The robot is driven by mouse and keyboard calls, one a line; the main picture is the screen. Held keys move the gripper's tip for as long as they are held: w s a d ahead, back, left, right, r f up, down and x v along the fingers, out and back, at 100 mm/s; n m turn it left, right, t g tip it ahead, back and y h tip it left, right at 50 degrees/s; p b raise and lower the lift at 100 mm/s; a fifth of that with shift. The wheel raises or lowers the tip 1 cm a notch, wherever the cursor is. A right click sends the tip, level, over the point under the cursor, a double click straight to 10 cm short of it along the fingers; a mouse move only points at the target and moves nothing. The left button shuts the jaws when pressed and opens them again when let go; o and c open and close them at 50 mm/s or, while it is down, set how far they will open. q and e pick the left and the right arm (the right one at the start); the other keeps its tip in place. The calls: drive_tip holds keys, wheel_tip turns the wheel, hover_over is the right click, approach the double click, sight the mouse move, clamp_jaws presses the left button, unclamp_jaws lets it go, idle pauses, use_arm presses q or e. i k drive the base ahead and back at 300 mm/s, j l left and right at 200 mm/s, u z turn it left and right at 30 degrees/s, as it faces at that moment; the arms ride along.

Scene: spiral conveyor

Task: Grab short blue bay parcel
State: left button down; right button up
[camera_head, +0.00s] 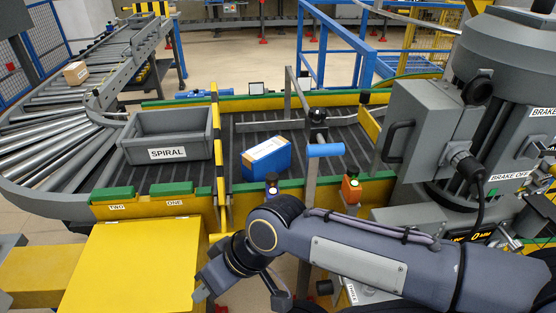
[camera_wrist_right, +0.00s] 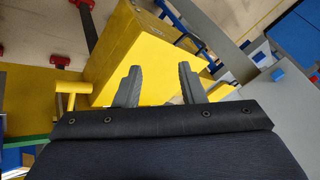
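The short blue parcel (camera_head: 267,158), a blue box with a white and tan top strip, lies on the dark roller bay of the conveyor, right of the yellow-black striped post. My right arm reaches across the front of the bay from the right. My right gripper (camera_head: 204,290) hangs low in front of the conveyor, left of and nearer than the parcel, well apart from it. In the right wrist view the two grey fingers (camera_wrist_right: 158,84) stand apart with nothing between them. My left gripper is not in view.
A grey SPIRAL tote (camera_head: 130,142) stands left of the striped post (camera_head: 219,145). A lever with a blue handle (camera_head: 325,150) rises just right of the parcel. A yellow cabinet (camera_head: 140,270) stands at the front left. Grey machinery (camera_head: 420,125) fills the right.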

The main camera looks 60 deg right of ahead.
sight(273, 154)
drive_tip(key=z, duration=1.95)
drive_tip(key=i+l+z, duration=0.15)
drive_tip(key=z, duration=0.25)
drive_tip(key=i+l+z, duration=0.15)
drive_tip(key=z, duration=0.25)
